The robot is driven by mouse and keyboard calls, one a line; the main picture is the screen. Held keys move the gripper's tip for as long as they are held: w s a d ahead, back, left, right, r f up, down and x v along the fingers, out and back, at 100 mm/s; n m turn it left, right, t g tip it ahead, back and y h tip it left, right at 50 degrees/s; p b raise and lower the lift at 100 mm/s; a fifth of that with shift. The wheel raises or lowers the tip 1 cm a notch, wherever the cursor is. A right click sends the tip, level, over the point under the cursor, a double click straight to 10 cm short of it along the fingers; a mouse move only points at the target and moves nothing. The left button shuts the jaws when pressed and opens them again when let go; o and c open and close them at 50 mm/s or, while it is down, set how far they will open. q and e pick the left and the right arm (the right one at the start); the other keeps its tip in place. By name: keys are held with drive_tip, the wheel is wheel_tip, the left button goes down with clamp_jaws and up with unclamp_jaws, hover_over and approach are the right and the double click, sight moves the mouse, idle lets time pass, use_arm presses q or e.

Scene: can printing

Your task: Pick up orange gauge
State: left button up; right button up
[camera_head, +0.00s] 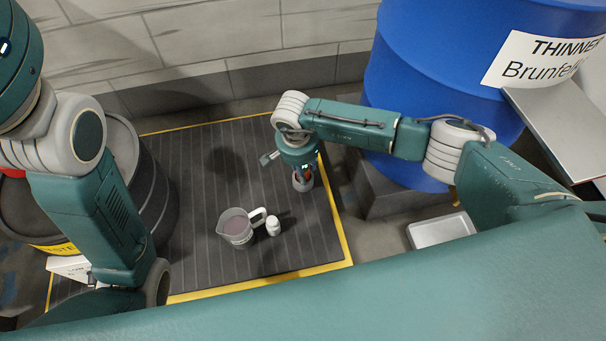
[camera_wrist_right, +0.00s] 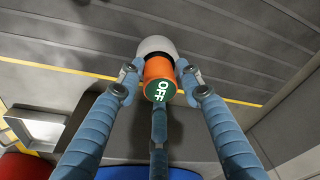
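The orange gauge (camera_wrist_right: 158,72) shows in the right wrist view as a short orange cylinder with a round green face marked OFF and a pale rounded part behind it. My right gripper (camera_wrist_right: 158,78) has its fingers around it, two at the sides and one below in the picture. The fingertips are at or very near its sides; I cannot tell whether they grip it. In the head view, my right gripper (camera_head: 302,178) points down over the right part of the dark mat, and the gauge there is mostly hidden. My left gripper is out of view.
A grey jug (camera_head: 236,228) and a small white bottle (camera_head: 273,226) stand on the dark ribbed mat (camera_head: 190,200). A blue drum (camera_head: 430,60) labelled THINNER is at the right, a dark drum (camera_head: 150,185) at the left. A metal tray (camera_head: 441,230) lies at the right.

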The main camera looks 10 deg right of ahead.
clamp_jaws()
drive_tip(key=shift+r, duration=0.1)
